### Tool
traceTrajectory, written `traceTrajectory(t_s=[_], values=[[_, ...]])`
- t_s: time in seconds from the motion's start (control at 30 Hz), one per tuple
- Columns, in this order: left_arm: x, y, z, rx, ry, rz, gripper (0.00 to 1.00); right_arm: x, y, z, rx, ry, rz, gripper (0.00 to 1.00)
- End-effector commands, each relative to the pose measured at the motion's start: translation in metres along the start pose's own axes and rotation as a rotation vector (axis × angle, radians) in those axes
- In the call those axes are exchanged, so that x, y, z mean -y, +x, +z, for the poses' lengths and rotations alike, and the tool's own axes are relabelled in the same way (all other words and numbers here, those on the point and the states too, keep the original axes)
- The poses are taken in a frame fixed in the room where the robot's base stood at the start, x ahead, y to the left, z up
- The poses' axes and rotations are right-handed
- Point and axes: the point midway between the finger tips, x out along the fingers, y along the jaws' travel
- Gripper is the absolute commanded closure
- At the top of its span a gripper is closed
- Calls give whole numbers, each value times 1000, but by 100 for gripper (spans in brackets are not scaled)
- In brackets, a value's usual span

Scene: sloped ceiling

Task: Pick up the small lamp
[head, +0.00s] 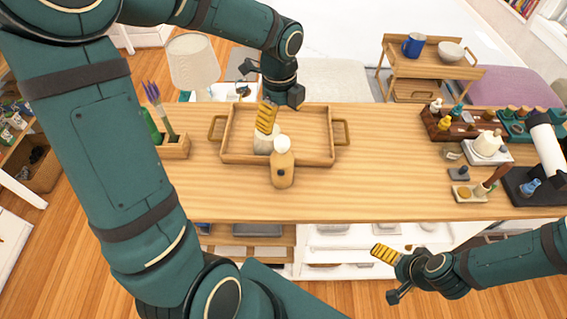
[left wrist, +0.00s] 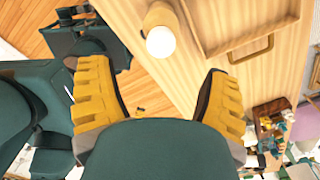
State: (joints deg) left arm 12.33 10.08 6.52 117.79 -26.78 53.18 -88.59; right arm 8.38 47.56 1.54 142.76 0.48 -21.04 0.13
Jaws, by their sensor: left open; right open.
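The small lamp (head: 283,168) has a rounded wooden body and a white globe top. It stands upright on the wooden table, just in front of the tray. In the left wrist view the lamp (left wrist: 160,36) shows beyond the fingertips, roughly midway between them. My left gripper (head: 267,117) is above the tray, just behind the lamp in the head view. Its yellow fingers (left wrist: 158,75) are spread wide with nothing between them. My right gripper (head: 385,274) is open and empty, off the table's front edge.
The wooden tray (head: 232,150) has raised rims and handles. A planter box (head: 175,148) stands left. The table's centre right is clear.

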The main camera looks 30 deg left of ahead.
Motion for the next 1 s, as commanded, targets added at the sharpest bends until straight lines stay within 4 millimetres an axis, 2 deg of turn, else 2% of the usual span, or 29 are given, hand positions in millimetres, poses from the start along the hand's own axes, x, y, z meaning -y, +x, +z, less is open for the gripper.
traceTrajectory(t_s=[0.1,0.37,0.7,1.0], values=[[-1,22,0,-2,-2,4,22,-1,4,0,0,0,1,0],[0,40,-1,-1,-1,1,22,-2,6,0,0,0,1,0],[2,83,-5,-1,-1,2,22,-4,12,1,0,0,2,0],[2,88,-5,-1,-2,0,22,-4,12,1,0,0,3,0]])
